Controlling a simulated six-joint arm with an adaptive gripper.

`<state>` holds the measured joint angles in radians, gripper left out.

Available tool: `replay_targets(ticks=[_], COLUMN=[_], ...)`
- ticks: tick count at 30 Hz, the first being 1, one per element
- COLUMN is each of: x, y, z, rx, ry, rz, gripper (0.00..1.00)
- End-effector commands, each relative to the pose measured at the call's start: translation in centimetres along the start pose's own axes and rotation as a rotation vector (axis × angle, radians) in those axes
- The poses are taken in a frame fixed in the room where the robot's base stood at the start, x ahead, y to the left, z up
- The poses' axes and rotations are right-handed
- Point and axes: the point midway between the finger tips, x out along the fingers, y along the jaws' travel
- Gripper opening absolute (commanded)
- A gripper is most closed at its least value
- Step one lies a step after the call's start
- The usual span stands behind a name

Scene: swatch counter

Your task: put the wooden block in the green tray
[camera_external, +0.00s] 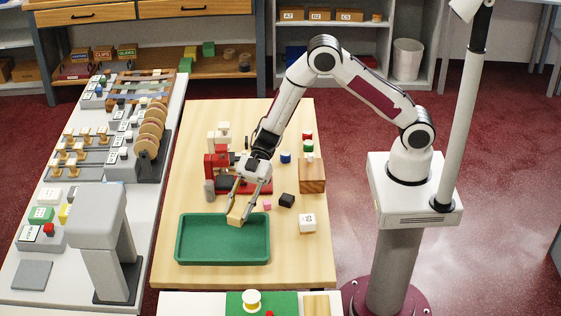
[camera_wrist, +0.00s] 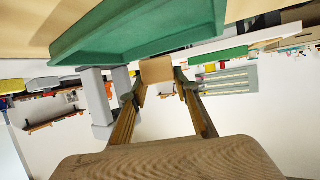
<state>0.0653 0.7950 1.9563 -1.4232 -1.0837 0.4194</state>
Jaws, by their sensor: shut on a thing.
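The wooden block (camera_external: 236,214) is light brown and held between the fingertips of my gripper (camera_external: 246,200). In the external view it appears at the far right part of the green tray (camera_external: 222,252), overlapping its back rim. I cannot tell its exact height above the tray. The tray looks empty. In the wrist view the block (camera_wrist: 157,70) sits between the two fingertips, with the green tray's outer side (camera_wrist: 140,35) close beyond it.
A red device (camera_external: 215,165) and a larger wooden block (camera_external: 312,177) stand behind. A grey machine (camera_external: 100,230) stands left.

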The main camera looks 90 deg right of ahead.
Motion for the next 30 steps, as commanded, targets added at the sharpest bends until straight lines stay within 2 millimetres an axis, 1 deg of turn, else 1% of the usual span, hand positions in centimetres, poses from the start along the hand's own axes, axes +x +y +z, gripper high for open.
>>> replay_targets(ticks=[3, 6, 19, 22, 30], x=[0.5, 0.7, 0.8, 1.0, 1.9], y=[0.0, 0.0, 0.0, 0.0, -0.1], z=[1.2, 1.7, 2.0, 2.4, 4.5], rx=[0.001, 0.001, 0.000, 0.001, 0.002], ry=[-0.001, 0.000, 0.001, 0.000, 0.000], rz=[-0.001, 0.000, 0.000, 0.000, -0.002], gripper=[0.11, 0.11, 0.11, 0.11, 0.11])
